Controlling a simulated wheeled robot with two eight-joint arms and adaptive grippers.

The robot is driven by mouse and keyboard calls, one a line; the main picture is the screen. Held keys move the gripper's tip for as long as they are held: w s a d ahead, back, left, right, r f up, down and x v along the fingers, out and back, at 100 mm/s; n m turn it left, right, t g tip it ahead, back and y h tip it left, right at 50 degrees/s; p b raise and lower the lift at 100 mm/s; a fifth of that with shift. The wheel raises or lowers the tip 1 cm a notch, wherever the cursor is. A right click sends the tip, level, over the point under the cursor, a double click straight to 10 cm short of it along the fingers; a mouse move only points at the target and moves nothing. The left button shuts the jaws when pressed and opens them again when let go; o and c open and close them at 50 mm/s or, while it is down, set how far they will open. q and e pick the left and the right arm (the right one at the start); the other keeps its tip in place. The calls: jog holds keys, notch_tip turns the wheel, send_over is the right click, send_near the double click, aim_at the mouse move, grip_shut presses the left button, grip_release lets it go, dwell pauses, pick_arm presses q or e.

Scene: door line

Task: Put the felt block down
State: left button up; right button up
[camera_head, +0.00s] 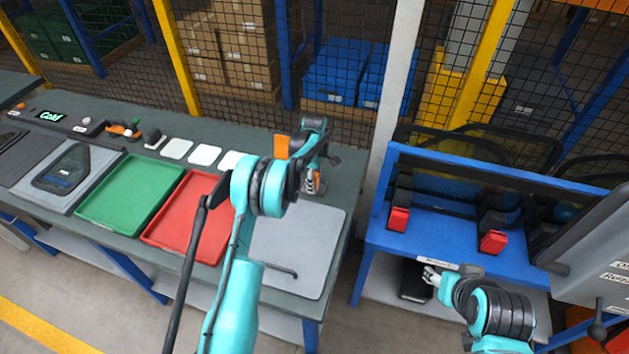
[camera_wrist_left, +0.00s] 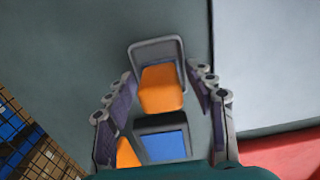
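My left gripper (camera_wrist_left: 160,92) points down over the back right of the workbench, right of my left forearm in the head view (camera_head: 313,182). Its fingers stand wide apart. Between them in the wrist view is an orange block (camera_wrist_left: 162,98) in a grey frame, with visible gaps to the finger pads. I cannot tell whether this is the felt block. A dark-framed blue square (camera_wrist_left: 165,145) and a second orange piece (camera_wrist_left: 127,154) show nearer the palm. My right gripper (camera_head: 432,278) hangs in front of the blue stand; its fingers are too small to read.
The grey workbench holds a pale mat (camera_head: 325,235), a red tray (camera_head: 158,232), a green tray (camera_head: 108,205), white squares (camera_head: 177,149) and a small dark block (camera_head: 152,138). A mesh fence runs behind. A blue stand (camera_head: 440,235) with red pieces (camera_head: 398,219) is at right.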

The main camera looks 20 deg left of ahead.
pick_arm(q)
jog(key=shift+r, duration=0.1)
jog(key=shift+r+p, duration=0.3)
notch_tip(320, 180, up, 11)
jog(key=shift+r+p, duration=0.2)
jog(key=shift+p, duration=0.65)
jog(key=s+d+r+m+t, duration=0.25)
jog(key=s+r+m, duration=0.55)
jog(key=s+r, duration=0.75)
jog(key=s+f+m+t, duration=0.1)
jog(key=s+m, duration=0.3)
jog(key=s, duration=0.6)
jog(key=s+f+m+t, duration=0.2)
jog(key=s+m, duration=0.3)
jog(key=s, duration=0.6)
jog(key=shift+s+d+f+m+t, duration=0.2)
jog(key=shift+s+f+m+t, duration=0.1)
jog(key=shift+t, duration=0.55)
